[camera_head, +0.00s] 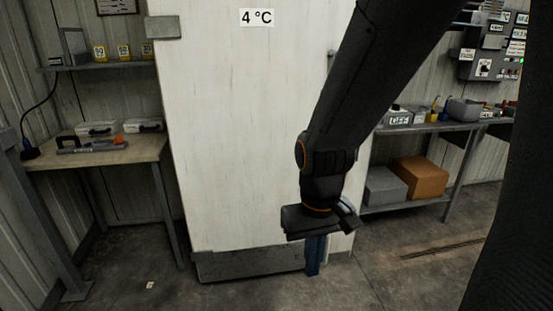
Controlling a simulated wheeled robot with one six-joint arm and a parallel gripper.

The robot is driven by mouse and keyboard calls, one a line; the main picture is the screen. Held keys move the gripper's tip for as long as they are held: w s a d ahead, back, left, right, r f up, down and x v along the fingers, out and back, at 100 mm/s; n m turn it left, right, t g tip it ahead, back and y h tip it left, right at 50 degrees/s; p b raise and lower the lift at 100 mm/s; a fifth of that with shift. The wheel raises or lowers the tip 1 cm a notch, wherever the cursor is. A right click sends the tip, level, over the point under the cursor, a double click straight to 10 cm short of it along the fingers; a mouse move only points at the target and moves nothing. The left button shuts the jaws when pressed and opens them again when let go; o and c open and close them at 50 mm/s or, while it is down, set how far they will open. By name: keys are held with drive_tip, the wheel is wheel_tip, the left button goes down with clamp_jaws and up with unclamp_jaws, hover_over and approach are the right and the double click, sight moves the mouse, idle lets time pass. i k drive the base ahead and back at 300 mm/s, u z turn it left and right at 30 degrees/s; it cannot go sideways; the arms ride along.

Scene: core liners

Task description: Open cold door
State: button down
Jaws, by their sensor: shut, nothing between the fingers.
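The cold door (240,130) is a tall white panel in the middle of the view, with a "4 °C" label (257,17) near the top. A grey plate (250,263) runs along its bottom, and a grey fitting (164,27) sits at its upper left. I cannot tell whether the door stands slightly ajar. No handle is clearly visible; my arm covers part of the right side. My gripper (314,268) hangs in front of the lower right part of the door, its blue fingers pointing down, shut and empty. Contact with the door cannot be judged.
A wooden bench (100,153) with cases and tools stands left of the door. On the right, a metal shelf unit (410,204) holds a grey box (384,187) and an orange-brown box (419,179). The concrete floor (150,275) in front is mostly clear.

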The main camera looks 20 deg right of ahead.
sight(240, 81)
drive_tip(key=z, duration=0.55)
drive_tip(key=k, duration=0.65)
drive_tip(key=z, duration=1.05)
drive_tip(key=i, duration=0.8)
drive_tip(key=z, duration=0.5)
drive_tip(key=i, duration=1.7)
drive_tip(key=u, duration=1.3)
drive_tip(key=i, duration=0.6)
drive_tip(key=u, duration=0.65)
